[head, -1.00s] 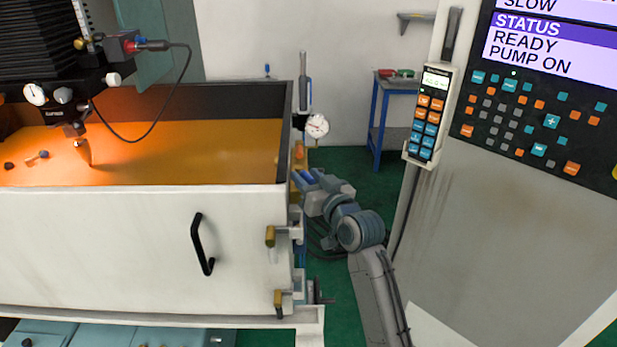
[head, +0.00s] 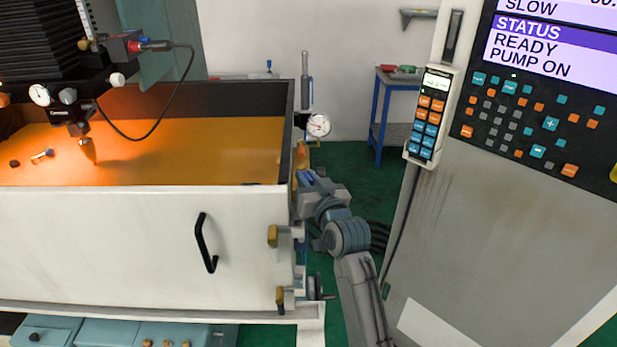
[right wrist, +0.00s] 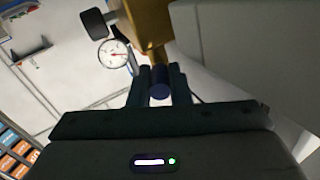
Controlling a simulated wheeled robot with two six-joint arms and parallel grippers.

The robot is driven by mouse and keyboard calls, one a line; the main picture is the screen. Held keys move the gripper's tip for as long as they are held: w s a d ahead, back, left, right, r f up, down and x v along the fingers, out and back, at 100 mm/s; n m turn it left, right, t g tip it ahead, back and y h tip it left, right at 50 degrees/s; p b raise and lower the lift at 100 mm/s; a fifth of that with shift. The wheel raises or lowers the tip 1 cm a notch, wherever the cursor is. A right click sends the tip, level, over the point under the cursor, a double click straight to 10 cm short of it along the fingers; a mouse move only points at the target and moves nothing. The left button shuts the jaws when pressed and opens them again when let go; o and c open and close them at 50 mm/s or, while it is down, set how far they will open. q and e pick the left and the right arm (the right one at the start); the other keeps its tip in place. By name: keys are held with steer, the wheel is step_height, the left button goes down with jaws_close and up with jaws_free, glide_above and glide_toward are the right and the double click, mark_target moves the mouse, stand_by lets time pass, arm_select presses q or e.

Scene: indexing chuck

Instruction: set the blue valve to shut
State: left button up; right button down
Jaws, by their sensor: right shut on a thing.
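The blue valve shows in the right wrist view as a dark blue rounded handle (right wrist: 160,89) between my fingers, below a brass-coloured body (right wrist: 148,28). My right gripper (right wrist: 160,80) is shut on this handle. In the head view my right gripper (head: 304,177) is at the right end of the white machine tank, with a little blue showing by its fingers. The valve's setting cannot be read, as the gripper and tank wall hide much of it. My left gripper is not in view.
A white-faced dial gauge (head: 318,125) stands just above the gripper, and also shows in the right wrist view (right wrist: 114,54). The white tank (head: 130,240) is close on the left. A control cabinet (head: 500,240) stands on the right, with green floor between.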

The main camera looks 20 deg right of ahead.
steer(key=c, duration=1.3)
jaws_free()
steer(key=shift+c, duration=0.2)
